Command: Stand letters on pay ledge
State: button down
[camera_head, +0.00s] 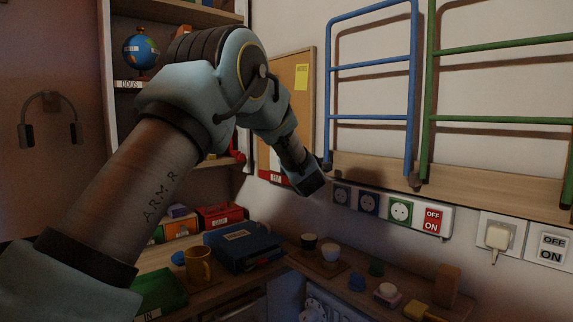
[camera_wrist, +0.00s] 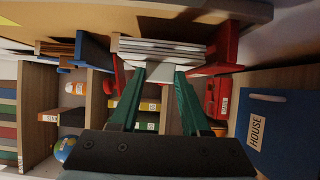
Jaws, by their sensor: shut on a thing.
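My gripper (camera_wrist: 160,74) has two green fingers in the wrist view, shut on a thin stack of pale letters (camera_wrist: 165,50). The letters lie across the fingertips, between a blue ledge piece (camera_wrist: 95,50) at left and a red ledge piece (camera_wrist: 226,45) at right. In the head view, a red ledge (camera_head: 273,172) with a small white label is on the lower part of the corkboard, just left of my wrist. The label is too small to read. My fingers and the letters are hidden in the head view. I cannot tell whether the letters touch the red ledge.
The corkboard (camera_head: 290,88) carries a yellow note. Blue and green ladder-like frames hang right of it, above a socket strip (camera_head: 390,207). Below are a blue binder (camera_head: 243,246), a yellow mug (camera_head: 199,265), a green tray (camera_head: 160,292) and small desk items. Shelves stand at left.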

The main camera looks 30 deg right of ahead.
jog(key=w, duration=0.1)
jog(key=w+f, duration=0.1)
jog(key=w+d+p, duration=0.1)
jog(key=shift+w+f, duration=0.15)
jog(key=shift+f, duration=0.1)
jog(key=shift+f, duration=0.1)
jog(key=shift+f, duration=0.1)
jog(key=c, duration=0.7)
grip_release()
jog(key=shift+o, duration=0.2)
